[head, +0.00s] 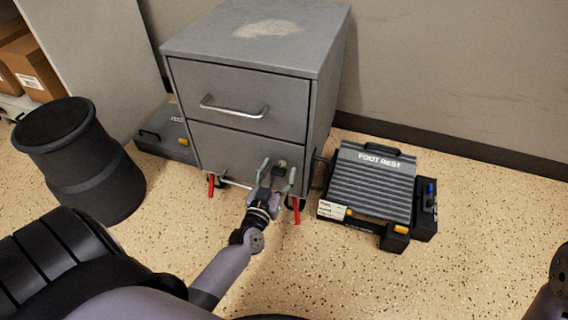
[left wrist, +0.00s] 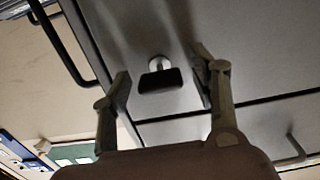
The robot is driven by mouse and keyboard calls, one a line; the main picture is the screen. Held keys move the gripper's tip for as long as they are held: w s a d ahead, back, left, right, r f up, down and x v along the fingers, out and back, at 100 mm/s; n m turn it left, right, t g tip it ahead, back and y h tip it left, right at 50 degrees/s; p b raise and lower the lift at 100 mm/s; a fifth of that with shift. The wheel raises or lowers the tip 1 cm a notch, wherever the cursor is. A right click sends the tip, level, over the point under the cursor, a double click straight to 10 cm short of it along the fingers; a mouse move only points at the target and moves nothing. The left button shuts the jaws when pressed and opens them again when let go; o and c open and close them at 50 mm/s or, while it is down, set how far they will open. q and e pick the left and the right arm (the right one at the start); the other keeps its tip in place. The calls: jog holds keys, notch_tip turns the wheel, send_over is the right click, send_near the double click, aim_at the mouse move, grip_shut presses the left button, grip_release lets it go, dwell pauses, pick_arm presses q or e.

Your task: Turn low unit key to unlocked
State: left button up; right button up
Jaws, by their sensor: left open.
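The low unit (head: 240,105) is a grey two-drawer cabinet on castors. Its key shows in the left wrist view as a flat black head (left wrist: 160,80) in a round silver lock on the grey front. In the head view a small dark key (head: 281,164) shows on the lower drawer's front, near its right edge. My left gripper (head: 277,172) is open in front of the lower drawer. In the left wrist view its fingers (left wrist: 161,66) stand on either side of the key, with a gap on each side. My right gripper is out of view.
A grey foot rest (head: 372,182) lies on the floor right of the unit. A black round stool (head: 90,175) stands at the left. A grey case (head: 165,135) lies beside the unit. Red castor levers (head: 297,211) stick out below. Speckled floor in front is clear.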

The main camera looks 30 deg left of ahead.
pick_arm(q)
jog(key=shift+w, duration=0.1)
jog(key=c, duration=1.2)
jog(key=shift+o, duration=0.2)
